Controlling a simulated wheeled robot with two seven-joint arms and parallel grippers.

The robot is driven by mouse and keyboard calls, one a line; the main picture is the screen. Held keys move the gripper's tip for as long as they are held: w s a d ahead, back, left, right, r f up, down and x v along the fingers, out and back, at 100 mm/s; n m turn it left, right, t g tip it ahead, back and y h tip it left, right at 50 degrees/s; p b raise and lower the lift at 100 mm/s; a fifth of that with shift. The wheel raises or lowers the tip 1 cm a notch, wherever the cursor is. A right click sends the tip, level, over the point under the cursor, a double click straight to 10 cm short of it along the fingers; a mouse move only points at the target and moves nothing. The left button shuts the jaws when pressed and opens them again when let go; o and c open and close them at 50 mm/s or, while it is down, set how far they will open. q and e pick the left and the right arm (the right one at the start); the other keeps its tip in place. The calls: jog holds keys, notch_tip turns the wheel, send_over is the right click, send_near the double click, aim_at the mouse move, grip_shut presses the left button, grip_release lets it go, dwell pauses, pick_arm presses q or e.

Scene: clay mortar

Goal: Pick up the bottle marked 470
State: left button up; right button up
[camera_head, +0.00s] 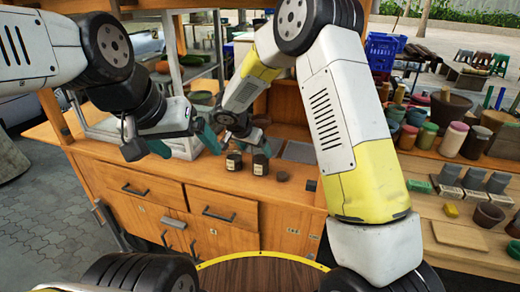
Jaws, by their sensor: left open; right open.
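Two small dark bottles with pale labels stand upright on the wooden counter: a left bottle (234,161) and a right bottle (260,164). The label print is too small to read, so I cannot tell which is marked 470. My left gripper (184,146) is open, with teal fingertips, to the left of the bottles and apart from them. My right gripper (249,143) is open, just above and behind the two bottles. Its fingers hide part of the space behind them, and I cannot tell if they touch either bottle. Nothing shows held in either gripper.
A small dark round piece (282,176) lies right of the bottles. A grey sunken panel (300,151) is behind it. Drawers (226,207) are below the counter. Jars and pots, such as a pink jar (453,138), crowd the right-hand shelves. The counter's front edge is close to the bottles.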

aim_at(259, 154)
jog(key=x, duration=0.5)
jog(key=shift+d, duration=0.2)
grip_shut()
jog(key=shift+r, duration=0.1)
